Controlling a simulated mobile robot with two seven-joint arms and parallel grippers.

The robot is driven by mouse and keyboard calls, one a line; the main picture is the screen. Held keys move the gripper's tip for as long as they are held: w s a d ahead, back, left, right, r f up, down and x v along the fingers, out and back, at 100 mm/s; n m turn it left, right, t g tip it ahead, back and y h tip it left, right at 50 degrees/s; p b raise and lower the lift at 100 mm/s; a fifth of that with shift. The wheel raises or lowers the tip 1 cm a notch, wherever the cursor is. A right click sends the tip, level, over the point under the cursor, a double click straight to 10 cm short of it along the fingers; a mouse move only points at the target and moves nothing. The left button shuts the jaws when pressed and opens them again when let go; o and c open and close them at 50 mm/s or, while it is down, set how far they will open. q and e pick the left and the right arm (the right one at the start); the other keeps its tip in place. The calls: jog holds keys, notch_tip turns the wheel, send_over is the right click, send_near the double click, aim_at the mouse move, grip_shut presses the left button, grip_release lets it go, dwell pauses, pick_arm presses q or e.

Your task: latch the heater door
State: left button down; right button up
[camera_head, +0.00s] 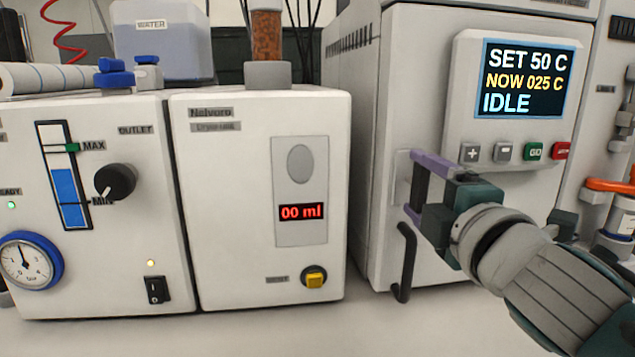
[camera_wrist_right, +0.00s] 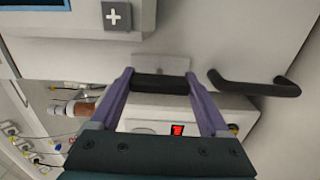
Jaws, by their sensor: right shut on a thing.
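The heater (camera_head: 480,225) is the white unit at the right in the head view, with a screen (camera_head: 523,80) reading SET 50 C, NOW 025 C, IDLE. My right gripper (camera_head: 418,188) is at the left part of its front. Its two purple fingers are shut on a short black latch bar (camera_wrist_right: 160,83), seen between them in the right wrist view. A light mounting plate (camera_wrist_right: 160,64) is behind the bar. A curved black door handle (camera_head: 404,262) hangs just below the gripper, apart from it; it also shows in the wrist view (camera_wrist_right: 255,87). My left gripper is out of view.
A white pump unit (camera_head: 240,240) with a red 00 ml readout stands left of the heater. Further left is a unit with a gauge (camera_head: 28,262) and black knob (camera_head: 115,181). The bench front (camera_head: 260,335) is clear.

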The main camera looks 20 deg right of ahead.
jog(key=o, duration=1.2)
jog(key=v, duration=1)
jog(key=shift+b, duration=0.35)
